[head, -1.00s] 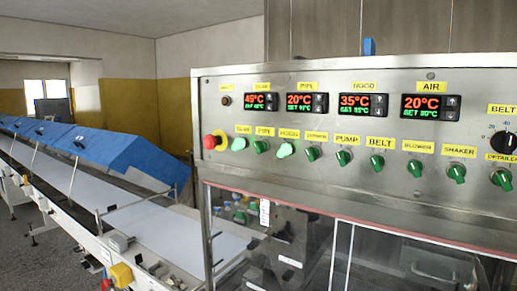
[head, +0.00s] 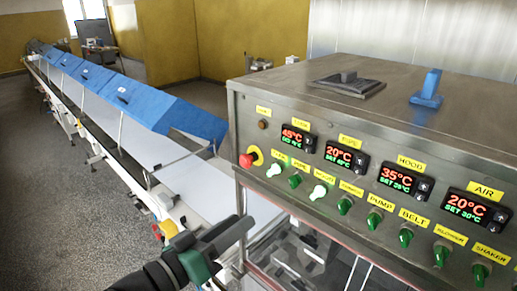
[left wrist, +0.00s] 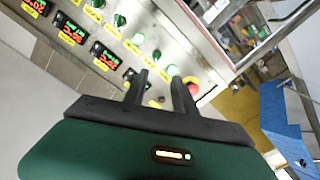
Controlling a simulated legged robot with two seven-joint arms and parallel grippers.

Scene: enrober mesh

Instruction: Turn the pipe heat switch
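The pipe heat switch (head: 295,181) is a small dark green knob under the yellow PIPE label on the steel control panel (head: 262,205). It sits between two paler, whitish-green knobs. The pipe display (head: 346,155) reads 20°C in red. My left gripper (head: 240,222) is in front of the panel, lower left of the switch and apart from it. In the left wrist view its two dark fingers (left wrist: 160,78) stand apart with nothing between them. The switch also shows there beyond the fingertips (left wrist: 157,55). My right gripper is not in view.
A red emergency stop (head: 246,161) on a yellow base is left of the knobs. Several more green knobs run to the right. A conveyor with blue covers (head: 150,102) extends to the back left. The floor (head: 50,190) at left is clear.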

